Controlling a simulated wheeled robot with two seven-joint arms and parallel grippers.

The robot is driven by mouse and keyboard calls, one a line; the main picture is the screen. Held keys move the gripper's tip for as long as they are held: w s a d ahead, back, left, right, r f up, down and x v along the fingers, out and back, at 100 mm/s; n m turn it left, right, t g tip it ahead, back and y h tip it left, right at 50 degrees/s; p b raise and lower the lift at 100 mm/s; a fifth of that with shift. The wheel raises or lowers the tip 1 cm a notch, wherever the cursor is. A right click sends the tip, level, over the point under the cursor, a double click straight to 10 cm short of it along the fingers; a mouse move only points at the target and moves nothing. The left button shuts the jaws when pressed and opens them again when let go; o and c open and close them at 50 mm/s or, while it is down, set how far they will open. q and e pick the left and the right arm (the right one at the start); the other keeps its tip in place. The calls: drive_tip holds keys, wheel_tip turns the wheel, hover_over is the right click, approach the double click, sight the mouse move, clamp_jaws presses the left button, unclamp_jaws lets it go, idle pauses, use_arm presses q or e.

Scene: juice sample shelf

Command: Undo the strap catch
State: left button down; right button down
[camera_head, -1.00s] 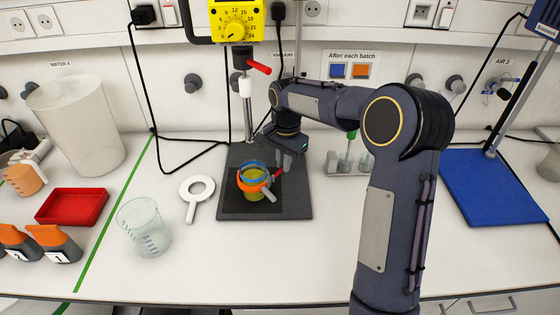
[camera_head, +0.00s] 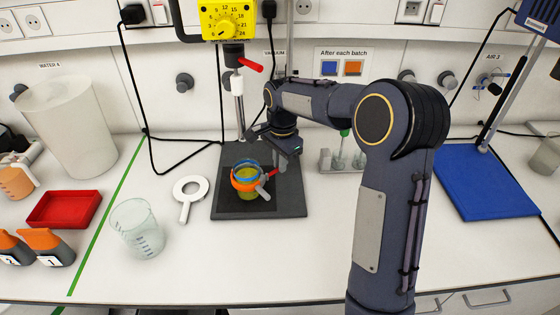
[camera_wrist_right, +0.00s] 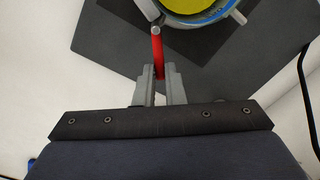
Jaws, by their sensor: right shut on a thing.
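A glass vessel with yellow-green contents (camera_head: 248,194) stands on the dark base plate (camera_head: 290,207) of a stand. A blue ring (camera_head: 240,164) and an orange band (camera_head: 240,184) go around it. A red lever (camera_head: 270,174), apparently the catch, sticks out at the band's right side, beside a grey piece (camera_head: 264,193). My right gripper (camera_head: 283,165) is at the vessel's right. In the right wrist view, its fingers (camera_wrist_right: 159,72) are shut on the red lever (camera_wrist_right: 157,48), with the vessel's yellow contents (camera_wrist_right: 190,5) just beyond. My left gripper is not in view.
A yellow dial unit (camera_head: 229,20) and a red-handled valve (camera_head: 250,65) hang above the plate. A tube rack (camera_head: 327,163) is close behind my right arm.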

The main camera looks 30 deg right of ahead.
drive_tip(key=c, duration=1.8)
unclamp_jaws()
wheel_tip(320, 180, up, 8)
drive_tip(key=shift+s+d+f, duration=0.1)
drive_tip(key=shift+s+f, duration=0.05)
drive_tip(key=shift+f, duration=0.1)
drive_tip(key=shift+r, duration=0.25)
drive_tip(key=shift+s, duration=0.1)
drive_tip(key=s+a+r+n+t+y, duration=0.25)
drive_tip(key=s+n, duration=0.45)
drive_tip(key=s, duration=0.8)
drive_tip(key=s+a+f+n, duration=0.2)
drive_tip(key=s, duration=0.2)
drive_tip(key=s+a+f+n+t, duration=0.1)
drive_tip(key=s+a+f+n, duration=0.1)
drive_tip(key=s, duration=0.2)
drive_tip(key=s+a+f+n+t+y, duration=0.1)
drive_tip(key=s+a+f+n, duration=0.1)
drive_tip(key=s, duration=0.3)
drive_tip(key=shift+a+f+n+t, duration=0.25)
drive_tip(key=shift+a+f+n, duration=0.15)
drive_tip(key=shift+n, duration=0.1)
